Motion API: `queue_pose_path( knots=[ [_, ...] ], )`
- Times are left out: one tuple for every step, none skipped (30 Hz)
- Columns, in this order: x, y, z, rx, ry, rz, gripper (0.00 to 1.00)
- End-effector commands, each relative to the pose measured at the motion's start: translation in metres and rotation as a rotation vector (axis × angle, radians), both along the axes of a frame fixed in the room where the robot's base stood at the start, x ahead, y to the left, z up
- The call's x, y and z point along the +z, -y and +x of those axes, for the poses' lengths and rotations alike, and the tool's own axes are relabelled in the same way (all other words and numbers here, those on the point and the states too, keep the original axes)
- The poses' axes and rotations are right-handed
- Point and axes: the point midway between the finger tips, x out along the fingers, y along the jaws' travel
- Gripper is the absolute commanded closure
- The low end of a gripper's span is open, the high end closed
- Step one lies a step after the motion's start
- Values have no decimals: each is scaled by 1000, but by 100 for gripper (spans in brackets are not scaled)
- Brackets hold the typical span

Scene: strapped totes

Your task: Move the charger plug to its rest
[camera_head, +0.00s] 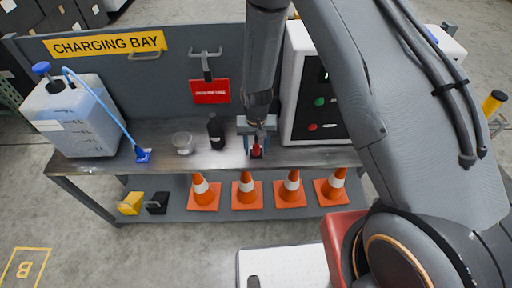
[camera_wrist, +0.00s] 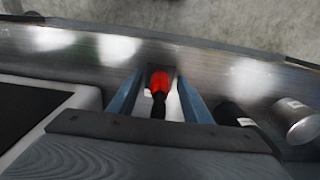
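The charger plug (camera_wrist: 160,82) is red with a black end and stands on the bench, at a small dark base (camera_wrist: 170,70). In the head view the plug (camera_head: 256,153) shows red just below my gripper (camera_head: 257,150), near the bench's front edge. In the wrist view my gripper (camera_wrist: 158,98) is open, with a blue finger on each side of the plug and a visible gap on both sides. I cannot tell whether the dark base is the plug's rest. A hook bracket (camera_head: 206,54) is on the back panel.
A white charger cabinet (camera_head: 297,90) stands close right of my gripper. A jug (camera_head: 75,115) with a blue hose is at the far left. Several cones (camera_head: 247,192) fill the lower shelf.

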Motion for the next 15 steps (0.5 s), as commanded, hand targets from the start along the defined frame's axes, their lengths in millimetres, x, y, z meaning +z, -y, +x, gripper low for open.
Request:
queue_pose_path(
  knots=[
    [0,0,0,0,0,0,56],
    [0,0,0,0,0,0,56],
    [0,0,0,0,0,0,56],
    [0,0,0,0,0,0,56],
    [0,0,0,0,0,0,56],
    [0,0,0,0,0,0,56],
    [0,0,0,0,0,0,56],
    [1,0,0,0,0,0,56],
    [2,0,0,0,1,0,56],
    [4,0,1,0,1,0,56],
    [6,0,1,0,1,0,56],
    [10,0,1,0,1,0,56],
    [13,0,1,0,1,0,56],
    [17,0,1,0,2,1,56],
    [22,0,2,0,3,1,56]
  ],
)
